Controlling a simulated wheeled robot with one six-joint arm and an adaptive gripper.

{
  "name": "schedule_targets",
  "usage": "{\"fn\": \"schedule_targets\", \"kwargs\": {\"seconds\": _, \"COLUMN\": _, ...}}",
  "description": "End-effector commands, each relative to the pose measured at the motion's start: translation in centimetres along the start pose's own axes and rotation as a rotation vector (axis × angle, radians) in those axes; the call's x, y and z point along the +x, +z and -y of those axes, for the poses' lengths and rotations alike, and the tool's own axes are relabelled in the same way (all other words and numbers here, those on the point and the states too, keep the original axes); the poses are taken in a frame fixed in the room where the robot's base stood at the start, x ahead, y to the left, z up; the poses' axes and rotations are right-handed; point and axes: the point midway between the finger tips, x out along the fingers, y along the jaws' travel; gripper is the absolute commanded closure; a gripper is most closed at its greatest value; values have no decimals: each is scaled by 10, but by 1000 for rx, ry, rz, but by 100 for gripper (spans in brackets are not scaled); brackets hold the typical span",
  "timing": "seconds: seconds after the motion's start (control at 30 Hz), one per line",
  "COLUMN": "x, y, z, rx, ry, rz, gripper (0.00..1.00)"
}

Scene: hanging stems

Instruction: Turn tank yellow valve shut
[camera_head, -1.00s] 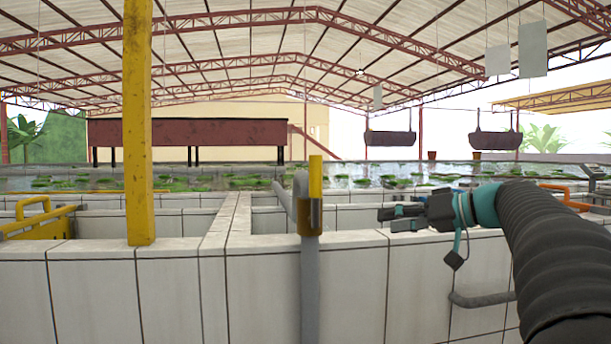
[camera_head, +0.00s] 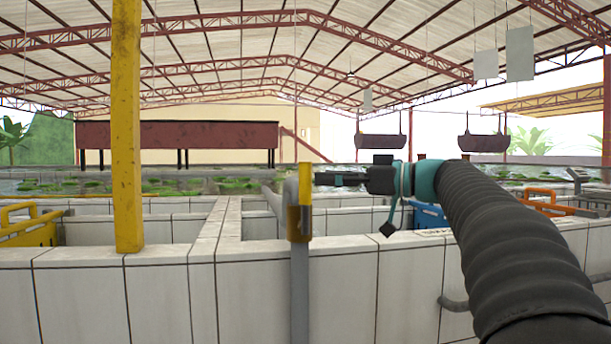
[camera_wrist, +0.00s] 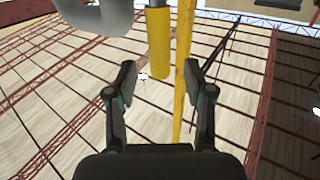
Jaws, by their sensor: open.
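The yellow valve handle (camera_head: 305,186) stands upright at the top of a grey pipe (camera_head: 300,285), in front of the white-tiled tank wall. A brass-coloured valve body (camera_head: 299,223) sits just below the handle. My gripper (camera_head: 318,179) comes in from the right at the height of the handle, its tips very near the handle's right side. In the wrist view my open gripper (camera_wrist: 160,72) has the yellow handle (camera_wrist: 158,42) showing between its fingertips. I cannot tell whether they touch. The grey pipe's bend (camera_wrist: 100,15) is at the upper left there.
A yellow post (camera_head: 126,120) rises from the tank wall (camera_head: 130,290) at left. Yellow (camera_head: 30,228) and blue (camera_head: 430,216) crates are behind the wall. A grey pipe stub (camera_head: 453,304) sticks out at lower right. Two dark planters (camera_head: 381,142) hang farther back.

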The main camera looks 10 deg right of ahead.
Motion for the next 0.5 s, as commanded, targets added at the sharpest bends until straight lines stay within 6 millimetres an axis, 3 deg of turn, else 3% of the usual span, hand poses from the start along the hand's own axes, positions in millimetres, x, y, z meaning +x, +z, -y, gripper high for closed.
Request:
{"fn": "schedule_targets", "kwargs": {"seconds": 0.2, "x": 37, "y": 0, "z": 0, "rx": 1, "ry": -2, "rz": 1, "gripper": 48}}
{"fn": "schedule_targets", "kwargs": {"seconds": 0.5, "x": 57, "y": 0, "z": 0, "rx": 1, "ry": 0, "rz": 1, "gripper": 48}}
